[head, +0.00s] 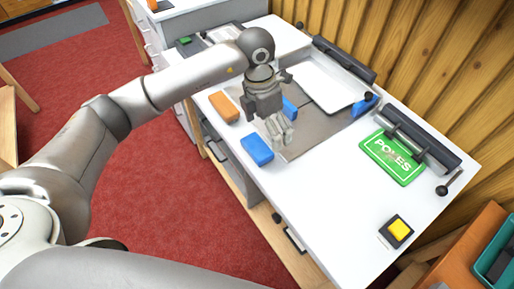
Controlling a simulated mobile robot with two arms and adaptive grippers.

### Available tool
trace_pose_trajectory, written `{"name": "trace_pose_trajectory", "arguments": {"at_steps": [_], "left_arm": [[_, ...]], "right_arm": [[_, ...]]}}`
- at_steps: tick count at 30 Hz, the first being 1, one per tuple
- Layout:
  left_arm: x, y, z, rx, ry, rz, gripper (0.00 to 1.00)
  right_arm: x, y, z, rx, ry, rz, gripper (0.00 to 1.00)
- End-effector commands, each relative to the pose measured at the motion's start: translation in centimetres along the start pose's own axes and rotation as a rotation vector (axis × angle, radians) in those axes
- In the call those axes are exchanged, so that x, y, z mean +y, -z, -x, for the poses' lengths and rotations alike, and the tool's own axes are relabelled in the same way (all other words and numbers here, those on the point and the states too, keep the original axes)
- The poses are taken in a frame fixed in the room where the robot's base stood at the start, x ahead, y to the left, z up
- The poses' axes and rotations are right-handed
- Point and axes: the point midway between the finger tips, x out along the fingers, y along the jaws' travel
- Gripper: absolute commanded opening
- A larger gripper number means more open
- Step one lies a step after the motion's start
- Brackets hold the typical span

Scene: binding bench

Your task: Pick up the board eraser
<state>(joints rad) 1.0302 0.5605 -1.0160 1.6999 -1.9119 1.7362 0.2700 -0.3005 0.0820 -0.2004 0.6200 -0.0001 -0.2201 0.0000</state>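No object is clearly marked as the board eraser; several small blocks lie on the bench. A blue block (257,149) lies near the front edge, just left of and below my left gripper (280,138). An orange block (224,106) lies further back along that edge. Another blue piece (290,108) is partly hidden behind the gripper. My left gripper points down over the grey mat (318,132), with its fingers near each other; their gap is hard to make out. I see nothing held. My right gripper is out of view.
A white tray (335,101) lies behind the mat, with a dark bar (345,58) beyond. A yellow button (400,229) on a black base sits at right. White bench top (320,205) is clear in front.

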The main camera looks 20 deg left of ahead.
Motion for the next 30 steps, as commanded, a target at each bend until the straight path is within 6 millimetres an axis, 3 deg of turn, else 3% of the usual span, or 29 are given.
{"name": "trace_pose_trajectory", "arguments": {"at_steps": [3,6,30], "left_arm": [[2.6,1.1,1.0,0.062,-0.092,0.029,1.0],[3.4,1.6,0.8,0.084,-0.119,0.04,1.0],[4.1,2.0,-9.1,0.085,-0.117,0.038,1.0]], "right_arm": [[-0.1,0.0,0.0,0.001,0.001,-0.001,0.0],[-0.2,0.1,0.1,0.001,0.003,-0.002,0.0],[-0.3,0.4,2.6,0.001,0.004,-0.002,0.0]]}}
